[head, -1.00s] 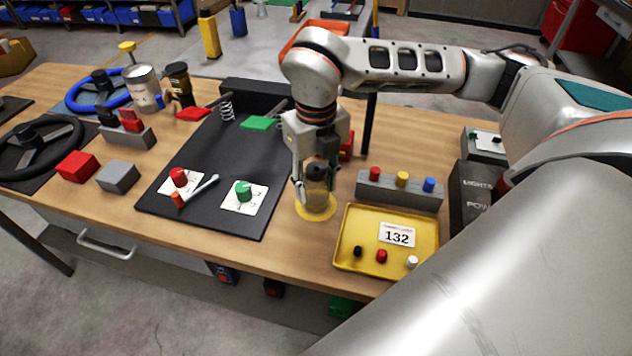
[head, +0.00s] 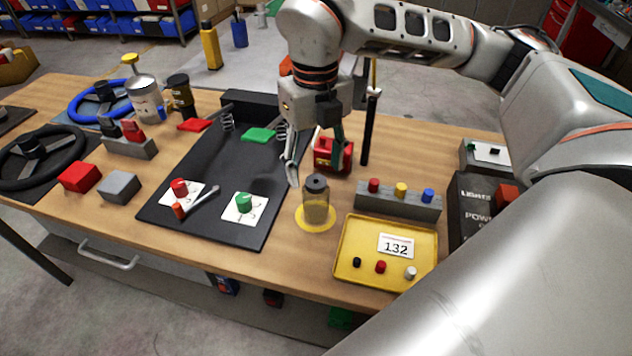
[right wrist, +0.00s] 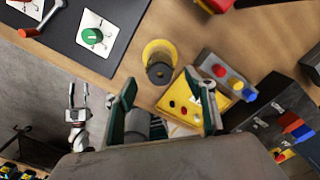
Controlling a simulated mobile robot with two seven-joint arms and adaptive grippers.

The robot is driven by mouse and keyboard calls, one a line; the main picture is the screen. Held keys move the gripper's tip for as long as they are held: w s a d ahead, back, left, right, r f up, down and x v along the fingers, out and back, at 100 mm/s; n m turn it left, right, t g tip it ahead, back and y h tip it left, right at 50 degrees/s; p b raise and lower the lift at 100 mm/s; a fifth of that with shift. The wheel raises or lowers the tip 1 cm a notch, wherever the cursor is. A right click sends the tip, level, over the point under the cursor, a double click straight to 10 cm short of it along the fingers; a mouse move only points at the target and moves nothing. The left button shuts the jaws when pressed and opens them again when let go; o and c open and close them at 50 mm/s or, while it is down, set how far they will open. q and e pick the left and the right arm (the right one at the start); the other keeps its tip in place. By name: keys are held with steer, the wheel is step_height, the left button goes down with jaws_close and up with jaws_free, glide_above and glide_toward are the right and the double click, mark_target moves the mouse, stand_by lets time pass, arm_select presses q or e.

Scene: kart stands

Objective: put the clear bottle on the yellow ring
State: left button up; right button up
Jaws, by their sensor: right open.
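The clear bottle (head: 317,208) with a dark cap stands upright on the yellow ring (head: 313,229), whose rim shows around its base. In the right wrist view the bottle (right wrist: 160,73) is seen from above, overlapping the ring (right wrist: 156,45). My right gripper (head: 314,168) is open and empty, above and behind the bottle, apart from it. Its spread fingers also show in the right wrist view (right wrist: 161,92). My left gripper (right wrist: 78,97) shows only in the right wrist view, off the table's edge, fingers apart and empty.
A yellow tray (head: 425,235) and a grey block with coloured knobs (head: 398,203) stand right of the bottle. A black board (head: 210,170) lies left. A red box (head: 331,155) and a black post (head: 370,130) stand behind, near my right gripper.

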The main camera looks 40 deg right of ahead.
steer(key=shift+r, duration=1.95)
